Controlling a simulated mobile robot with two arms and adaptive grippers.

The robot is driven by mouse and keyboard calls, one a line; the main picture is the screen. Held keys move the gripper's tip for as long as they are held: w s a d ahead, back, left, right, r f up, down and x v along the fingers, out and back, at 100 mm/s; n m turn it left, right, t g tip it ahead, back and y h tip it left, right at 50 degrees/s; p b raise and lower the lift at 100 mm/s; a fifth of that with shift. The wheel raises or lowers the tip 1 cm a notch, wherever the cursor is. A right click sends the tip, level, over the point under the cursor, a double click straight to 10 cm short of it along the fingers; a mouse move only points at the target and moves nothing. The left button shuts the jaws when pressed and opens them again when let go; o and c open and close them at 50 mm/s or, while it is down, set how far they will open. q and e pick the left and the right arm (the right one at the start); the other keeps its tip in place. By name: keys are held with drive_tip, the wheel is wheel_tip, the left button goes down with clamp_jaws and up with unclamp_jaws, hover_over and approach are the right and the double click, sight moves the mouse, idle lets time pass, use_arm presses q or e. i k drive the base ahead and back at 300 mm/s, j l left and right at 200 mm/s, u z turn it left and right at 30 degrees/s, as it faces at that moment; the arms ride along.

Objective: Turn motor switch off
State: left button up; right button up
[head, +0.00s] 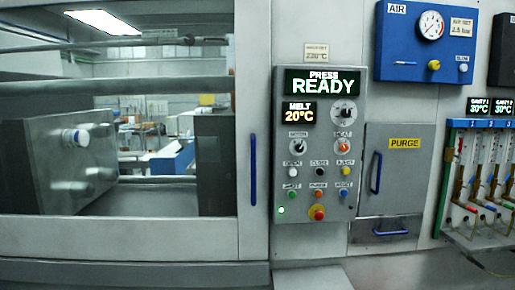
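The motor switch (298,146) is a small round rotary selector with a dark handle, at the left of the middle of the grey control panel (326,215). A small label above it seems to read MOTOR. Its handle looks roughly upright, but it is too small to tell its exact setting. Beside it on the right is the heat switch (344,146), with an orange-red centre. Above them, a display (323,82) reads PRESS READY and a smaller one (299,113) reads MELT 20°C. Neither of my grippers is in view.
Several push buttons and a red emergency-type knob (317,212) sit below the switch. A dial knob (342,113) is above right. A blue door handle (253,169) is left; the PURGE door (390,170) is right. The space before the panel is clear.

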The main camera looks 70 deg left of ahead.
sight(298, 147)
drive_tip(key=u, duration=1.85)
